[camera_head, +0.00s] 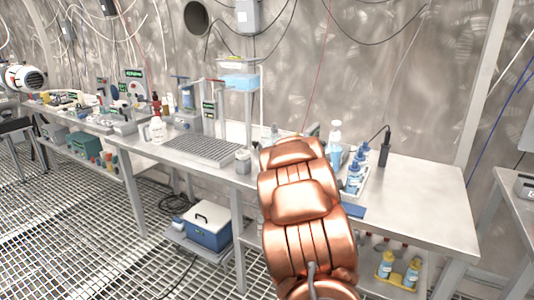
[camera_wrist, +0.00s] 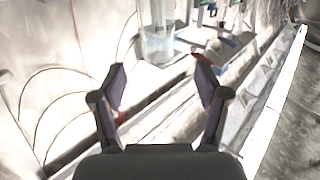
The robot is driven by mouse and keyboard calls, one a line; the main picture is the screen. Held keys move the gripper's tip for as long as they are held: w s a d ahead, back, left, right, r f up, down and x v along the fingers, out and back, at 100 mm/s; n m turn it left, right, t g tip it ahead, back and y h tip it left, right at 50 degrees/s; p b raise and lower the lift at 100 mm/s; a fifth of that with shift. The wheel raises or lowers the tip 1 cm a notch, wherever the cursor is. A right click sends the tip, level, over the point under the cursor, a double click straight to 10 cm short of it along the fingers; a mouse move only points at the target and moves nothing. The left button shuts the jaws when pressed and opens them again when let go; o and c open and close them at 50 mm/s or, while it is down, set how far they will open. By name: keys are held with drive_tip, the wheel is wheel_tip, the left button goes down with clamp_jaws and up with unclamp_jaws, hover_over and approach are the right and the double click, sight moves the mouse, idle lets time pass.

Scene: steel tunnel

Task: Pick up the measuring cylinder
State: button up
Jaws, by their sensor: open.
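My gripper (camera_wrist: 160,68) is open in the wrist view, its two dark fingers spread apart with nothing between the tips. A clear upright glass vessel (camera_wrist: 157,38) stands beyond the fingertips, near the middle of the gap; it looks like the measuring cylinder, and its top is cut off by the picture edge. Its lower part looks pale blue. It appears apart from both fingers. In the head view my copper-coloured arm covers the middle of the bench and hides my gripper. I cannot make out the measuring cylinder with certainty there.
On the steel bench (camera_head: 420,190), a tray of blue-capped bottles (camera_head: 354,178), a clear wash bottle (camera_head: 335,145) and a black probe on a stand (camera_head: 384,152) are right of my arm. A drain rack (camera_head: 205,149) lies to its left. The bench's right end is clear.

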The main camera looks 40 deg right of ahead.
sight(269, 140)
drive_tip(key=shift+x, duration=1.15)
drive_tip(key=shift+w+d+r, duration=0.3)
drive_tip(key=shift+w+d, duration=0.35)
drive_tip(key=shift+w, duration=0.3)
drive_tip(key=shift+p+x, duration=0.4)
drive_tip(key=shift+x, duration=0.8)
drive_tip(key=shift+w+d+r, duration=0.1)
drive_tip(key=shift+w+d, duration=0.15)
drive_tip(key=shift+w, duration=0.15)
drive_tip(key=shift+c, duration=0.3)
clamp_jaws()
